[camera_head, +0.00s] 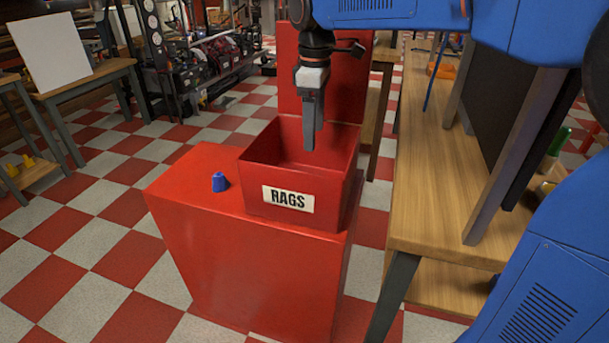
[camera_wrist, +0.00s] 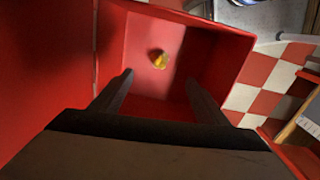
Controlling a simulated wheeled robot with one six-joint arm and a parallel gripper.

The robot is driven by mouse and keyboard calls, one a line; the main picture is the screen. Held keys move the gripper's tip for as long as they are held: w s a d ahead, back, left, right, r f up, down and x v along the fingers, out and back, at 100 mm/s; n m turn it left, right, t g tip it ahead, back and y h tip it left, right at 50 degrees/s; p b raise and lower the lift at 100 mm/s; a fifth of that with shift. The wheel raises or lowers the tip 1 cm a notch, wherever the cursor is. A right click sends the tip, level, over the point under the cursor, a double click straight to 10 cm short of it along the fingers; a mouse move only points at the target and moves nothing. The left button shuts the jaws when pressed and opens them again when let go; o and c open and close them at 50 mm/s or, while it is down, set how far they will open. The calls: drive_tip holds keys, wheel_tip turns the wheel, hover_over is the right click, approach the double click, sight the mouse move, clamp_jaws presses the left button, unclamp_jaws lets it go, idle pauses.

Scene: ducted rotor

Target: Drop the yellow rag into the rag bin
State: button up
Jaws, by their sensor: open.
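The red rag bin (camera_head: 263,180) with a white "RAGS" label stands on a red cabinet, its top open. In the wrist view the bin's wall (camera_wrist: 225,65) surrounds a small yellow rag (camera_wrist: 159,60), which lies on the bin floor. The head view does not show the rag, as the bin's front wall hides the floor. My gripper (camera_head: 310,135) points down over the bin's opening. In the wrist view my gripper (camera_wrist: 158,85) has its two dark fingers apart, with nothing between them, and the rag lies beyond the fingertips.
The red cabinet (camera_head: 235,260) carries a small blue object (camera_head: 219,182) left of the bin. A tall red panel (camera_head: 345,85) rises behind the bin. A wooden workbench (camera_head: 430,190) stands close on the right. Checkered floor (camera_head: 90,230) is open to the left.

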wheel_tip(320, 180, up, 17)
idle(0.5)
